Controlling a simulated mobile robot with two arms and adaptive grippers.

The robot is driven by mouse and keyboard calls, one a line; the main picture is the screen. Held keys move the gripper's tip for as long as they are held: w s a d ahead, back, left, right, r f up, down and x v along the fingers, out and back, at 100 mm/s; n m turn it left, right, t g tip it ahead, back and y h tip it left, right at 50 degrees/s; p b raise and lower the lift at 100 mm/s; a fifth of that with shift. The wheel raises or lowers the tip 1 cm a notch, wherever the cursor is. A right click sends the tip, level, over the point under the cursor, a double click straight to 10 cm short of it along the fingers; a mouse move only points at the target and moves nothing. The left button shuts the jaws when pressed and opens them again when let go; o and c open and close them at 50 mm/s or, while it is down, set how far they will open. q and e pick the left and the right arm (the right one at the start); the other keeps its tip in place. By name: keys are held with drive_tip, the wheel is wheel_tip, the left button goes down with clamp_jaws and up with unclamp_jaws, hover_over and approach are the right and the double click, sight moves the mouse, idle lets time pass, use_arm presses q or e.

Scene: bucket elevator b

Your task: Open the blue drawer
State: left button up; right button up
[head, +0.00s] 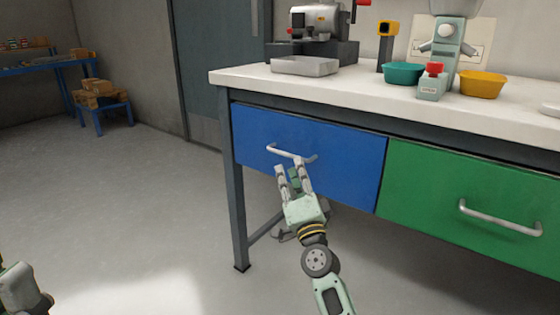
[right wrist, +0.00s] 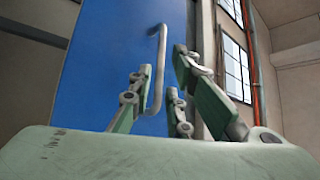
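The blue drawer (head: 345,168) is in the left part of the workbench front and looks closed, flush with the bench frame. Its silver bar handle (head: 290,154) is near the middle of its front. My right gripper (head: 292,168) is at the handle, just below it in the head view, with its fingers apart. In the right wrist view the handle (right wrist: 158,70) runs up from between the open fingers (right wrist: 172,98), against the blue drawer front (right wrist: 105,65). I cannot tell whether the fingers touch the handle. My left arm shows only partly at the lower left, and its gripper is not visible.
A green drawer (head: 475,200) with its own handle (head: 500,218) is to the right. The worktop (head: 350,90) holds a teal bowl (head: 404,73), a yellow bowl (head: 482,84) and machines. A bench leg (head: 236,215) stands left of the blue drawer.

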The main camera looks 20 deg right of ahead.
sight(286, 154)
drive_tip(key=shift+b+x, duration=1)
drive_tip(key=shift+x, duration=2.5)
drive_tip(key=shift+c, duration=0.4)
clamp_jaws()
